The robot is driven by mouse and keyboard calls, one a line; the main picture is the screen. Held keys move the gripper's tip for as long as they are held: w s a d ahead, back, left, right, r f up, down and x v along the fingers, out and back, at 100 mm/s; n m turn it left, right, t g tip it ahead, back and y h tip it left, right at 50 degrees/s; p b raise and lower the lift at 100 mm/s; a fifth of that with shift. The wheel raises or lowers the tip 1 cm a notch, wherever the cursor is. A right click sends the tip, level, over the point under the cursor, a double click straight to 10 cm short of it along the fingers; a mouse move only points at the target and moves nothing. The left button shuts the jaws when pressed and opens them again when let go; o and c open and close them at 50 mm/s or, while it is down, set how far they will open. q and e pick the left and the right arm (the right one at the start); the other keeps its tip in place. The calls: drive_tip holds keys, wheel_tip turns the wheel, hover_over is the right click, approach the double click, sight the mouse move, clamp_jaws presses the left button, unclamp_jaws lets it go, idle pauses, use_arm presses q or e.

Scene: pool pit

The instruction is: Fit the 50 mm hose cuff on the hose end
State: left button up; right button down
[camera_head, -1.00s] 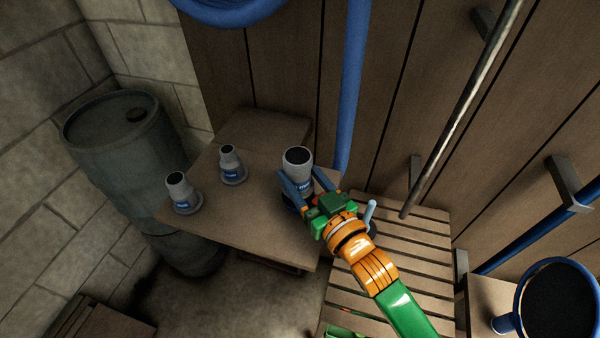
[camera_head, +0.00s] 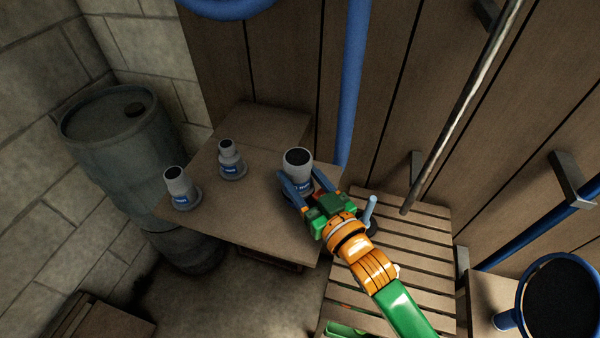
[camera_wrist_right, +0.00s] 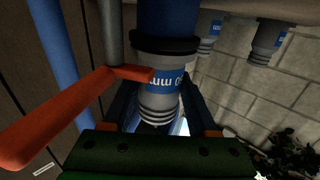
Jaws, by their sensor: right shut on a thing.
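The cuff in my right gripper is grey with a dark open top and a blue label, and it is the largest of three (camera_head: 298,160). My right gripper (camera_head: 306,190) is shut around its body from the right, at the table's right end. Two smaller grey cuffs stand on the table, one at the left (camera_head: 178,187) and one behind (camera_head: 230,160). A blue hose (camera_head: 353,80) hangs behind the held cuff; its lower end is unclear.
The wooden table (camera_head: 235,215) has bare space between the cuffs. A grey-green barrel (camera_head: 115,150) stands left of it. A slatted bench (camera_head: 415,235) lies right, and a metal pole (camera_head: 460,105) slants above it. A blue-rimmed round container (camera_head: 558,300) is at lower right.

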unclamp_jaws()
idle(0.5)
drive_tip(key=shift+s, duration=0.1)
drive_tip(key=shift+s+d+p, duration=0.4)
drive_tip(key=shift+s, duration=0.15)
drive_tip(key=p+v, duration=0.1)
drive_tip(key=v, duration=0.3)
drive_tip(key=shift+s, duration=0.15)
drive_tip(key=v, duration=0.5)
drive_tip(key=shift+s+d+p, duration=0.1)
drive_tip(key=shift+s+p, duration=0.05)
drive_tip(key=shift+p, duration=0.15)
